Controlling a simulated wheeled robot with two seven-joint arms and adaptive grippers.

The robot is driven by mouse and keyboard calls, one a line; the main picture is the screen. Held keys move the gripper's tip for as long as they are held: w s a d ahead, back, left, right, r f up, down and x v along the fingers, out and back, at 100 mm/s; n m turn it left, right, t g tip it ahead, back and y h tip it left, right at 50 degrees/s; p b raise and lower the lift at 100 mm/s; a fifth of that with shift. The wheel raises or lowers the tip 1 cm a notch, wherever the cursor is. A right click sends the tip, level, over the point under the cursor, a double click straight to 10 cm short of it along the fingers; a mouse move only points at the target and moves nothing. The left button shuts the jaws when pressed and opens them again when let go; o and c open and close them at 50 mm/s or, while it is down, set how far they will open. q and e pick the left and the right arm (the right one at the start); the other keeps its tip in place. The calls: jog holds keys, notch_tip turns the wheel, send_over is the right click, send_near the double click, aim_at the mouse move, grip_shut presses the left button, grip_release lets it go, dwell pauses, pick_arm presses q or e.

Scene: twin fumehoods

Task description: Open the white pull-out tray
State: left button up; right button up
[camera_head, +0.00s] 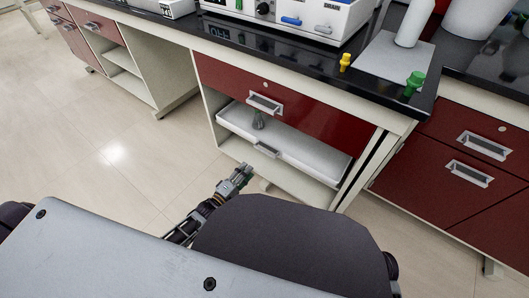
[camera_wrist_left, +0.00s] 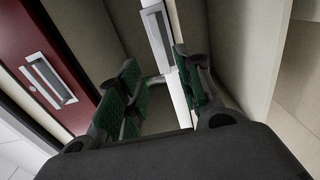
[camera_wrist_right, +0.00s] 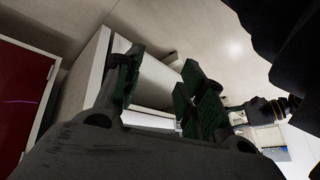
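The white pull-out tray (camera_head: 312,161) sits below a red drawer in the middle cabinet, and part of its white floor shows. Its grey handle (camera_head: 266,149) is on the front face; in the left wrist view the handle (camera_wrist_left: 156,28) lies ahead, beyond the fingers. My left gripper (camera_head: 236,178) is open and empty, in front of and below the tray handle, apart from it in the head view. Its fingers show in the left wrist view (camera_wrist_left: 160,88). My right gripper (camera_wrist_right: 162,88) is open and empty; the head view does not show it.
A black countertop (camera_head: 300,60) bears a white instrument and yellow and green fittings. Red drawers (camera_head: 460,175) stand at right. The floor (camera_head: 120,150) at left is clear.

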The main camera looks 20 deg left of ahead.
aim_at(264, 152)
pick_arm(q)
jog(key=b+x, duration=0.4)
jog(key=x, duration=0.6)
jog(key=shift+w+d+f, duration=0.1)
jog(key=shift+w+d, duration=0.05)
jog(key=shift+w, duration=0.15)
jog(key=shift+b+x, duration=0.55)
jog(key=shift+x, duration=0.95)
pick_arm(e)
notch_tip(264, 152, down, 7)
jog(key=a+t+y, duration=0.1)
jog(key=shift+w+a+f+m, duration=0.15)
jog(key=shift+w+a+m, duration=0.05)
jog(key=shift+m, duration=0.1)
pick_arm(q)
grip_shut()
